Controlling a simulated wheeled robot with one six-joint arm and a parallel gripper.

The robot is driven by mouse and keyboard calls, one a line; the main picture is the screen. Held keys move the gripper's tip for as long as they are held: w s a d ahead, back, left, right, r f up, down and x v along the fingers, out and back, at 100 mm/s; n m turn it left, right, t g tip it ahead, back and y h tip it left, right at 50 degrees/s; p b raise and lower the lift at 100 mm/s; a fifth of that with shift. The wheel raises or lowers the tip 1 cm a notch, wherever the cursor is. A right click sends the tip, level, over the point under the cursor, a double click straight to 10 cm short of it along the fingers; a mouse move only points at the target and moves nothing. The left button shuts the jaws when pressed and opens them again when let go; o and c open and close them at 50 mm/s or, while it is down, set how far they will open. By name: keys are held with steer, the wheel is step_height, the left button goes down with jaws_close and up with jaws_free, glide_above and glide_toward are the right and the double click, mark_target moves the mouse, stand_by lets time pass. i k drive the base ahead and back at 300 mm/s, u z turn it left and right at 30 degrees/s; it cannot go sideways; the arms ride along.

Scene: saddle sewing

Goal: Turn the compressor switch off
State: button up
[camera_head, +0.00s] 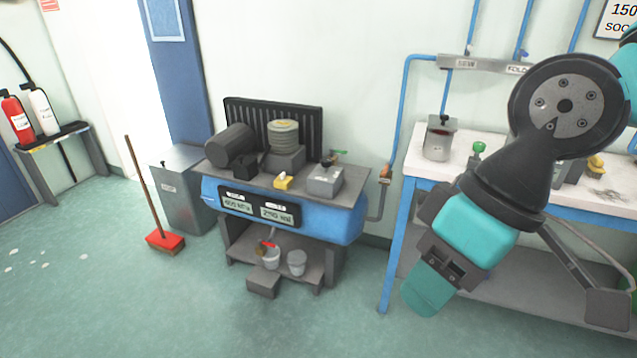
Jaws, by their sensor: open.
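The compressor (340,228) stands in the middle against the wall, a blue body with a grey top and two dark readout panels on its front. A small yellow part (283,182) sits on the front of its top and looks like the switch. Its on or off position is too small to tell. A grey box (325,181) with a dark knob sits to its right. My gripper (430,287), teal and dark grey, hangs open and empty to the right of the compressor, apart from it, in front of the blue-framed workbench.
The workbench (410,175), with several small devices on it, stands at the right behind my arm. A broom (165,241) and a grey bin (185,195) stand left of the compressor. Buckets (297,262) and a grey block sit low at its front. The floor in front is clear.

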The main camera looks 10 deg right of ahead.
mark_target(325, 162)
steer(key=u, duration=0.35)
steer(key=i, duration=2.3)
steer(key=z, duration=0.2)
